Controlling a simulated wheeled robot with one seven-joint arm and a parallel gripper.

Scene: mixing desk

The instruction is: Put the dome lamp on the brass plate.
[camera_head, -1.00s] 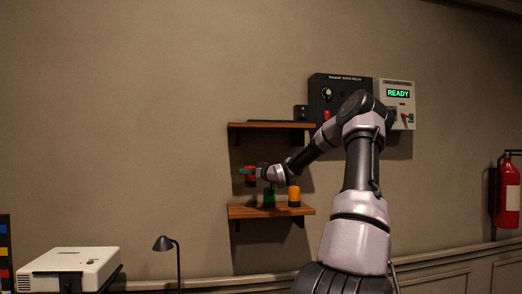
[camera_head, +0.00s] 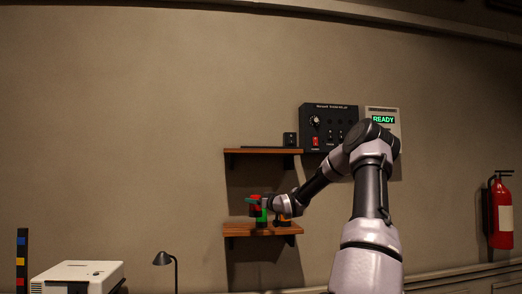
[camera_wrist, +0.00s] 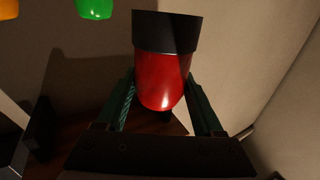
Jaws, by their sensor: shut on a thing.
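My gripper (camera_head: 257,200) is shut on a red dome lamp (camera_wrist: 165,82) with a black base. In the head view this red lamp (camera_head: 254,205) is above the left part of the lower wooden shelf (camera_head: 236,230). In the wrist view the black base points to the top of the picture and the rounded red end lies between the fingers. A green dome lamp (camera_head: 262,217) and an orange one (camera_head: 283,218) stand on that shelf, partly hidden by my gripper and wrist. I cannot make out a brass plate.
An upper wooden shelf (camera_head: 262,151) hangs above my gripper, with a small dark box (camera_head: 290,139). A black control panel (camera_head: 330,127) is on the wall to the right. A black desk lamp (camera_head: 164,258) and white projector-like box (camera_head: 78,273) are lower left.

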